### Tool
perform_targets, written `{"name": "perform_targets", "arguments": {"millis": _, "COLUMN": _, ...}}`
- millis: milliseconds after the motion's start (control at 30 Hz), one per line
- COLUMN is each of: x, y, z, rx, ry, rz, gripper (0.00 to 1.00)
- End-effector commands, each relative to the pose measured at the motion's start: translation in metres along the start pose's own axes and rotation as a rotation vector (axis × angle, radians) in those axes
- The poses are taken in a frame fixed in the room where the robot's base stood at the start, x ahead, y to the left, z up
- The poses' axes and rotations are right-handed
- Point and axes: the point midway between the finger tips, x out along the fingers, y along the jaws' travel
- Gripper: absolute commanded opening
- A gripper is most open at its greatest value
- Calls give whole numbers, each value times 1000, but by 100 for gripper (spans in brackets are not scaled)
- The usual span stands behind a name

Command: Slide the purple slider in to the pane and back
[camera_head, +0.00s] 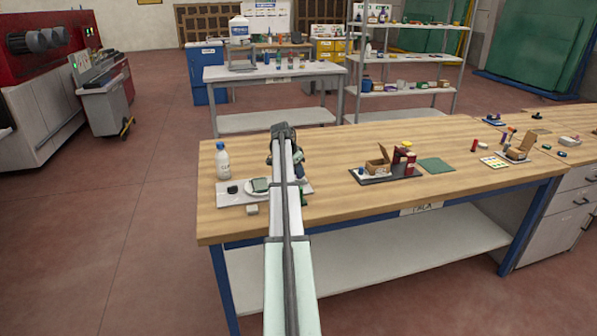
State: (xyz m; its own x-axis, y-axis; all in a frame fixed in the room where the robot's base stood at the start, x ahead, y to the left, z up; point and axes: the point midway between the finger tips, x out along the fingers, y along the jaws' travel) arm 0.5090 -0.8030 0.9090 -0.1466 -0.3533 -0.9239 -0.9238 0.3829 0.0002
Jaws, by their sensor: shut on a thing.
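My arm reaches from the bottom of the view over the grey board (224,200) at the left end of the wooden table. My gripper (296,174) is low over the right part of this board. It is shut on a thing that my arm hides. I cannot make out the purple slider; that part of the board is largely covered by my arm and wrist. A small pale green pane (261,185) lies on a white round rest on the board, just left of my arm.
A white bottle (222,161) stands at the board's back left, near a small dark block (232,189). A pale block (251,209) lies at its front edge. Right of my arm, a dark tray (393,178) holds a brown box and red containers. A green mat (435,165) lies beyond.

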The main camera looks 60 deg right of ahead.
Motion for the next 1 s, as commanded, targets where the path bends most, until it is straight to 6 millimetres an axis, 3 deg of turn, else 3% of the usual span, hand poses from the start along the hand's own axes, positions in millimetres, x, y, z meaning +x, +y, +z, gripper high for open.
{"name": "perform_targets", "arguments": {"millis": 300, "x": -16, "y": -17, "z": 37, "rx": -3, "ry": 0, "rz": -1, "gripper": 0}}
{"name": "perform_targets", "arguments": {"millis": 567, "x": -17, "y": -18, "z": 40, "rx": -2, "ry": -3, "rz": -2, "gripper": 0}}
{"name": "perform_targets", "arguments": {"millis": 600, "x": -17, "y": -18, "z": 40, "rx": -2, "ry": -3, "rz": -3, "gripper": 23}}
{"name": "perform_targets", "arguments": {"millis": 867, "x": -16, "y": -18, "z": 39, "rx": -1, "ry": -2, "rz": -2, "gripper": 47}}
{"name": "perform_targets", "arguments": {"millis": 1000, "x": -16, "y": -17, "z": 38, "rx": -1, "ry": -1, "rz": -1, "gripper": 47}}
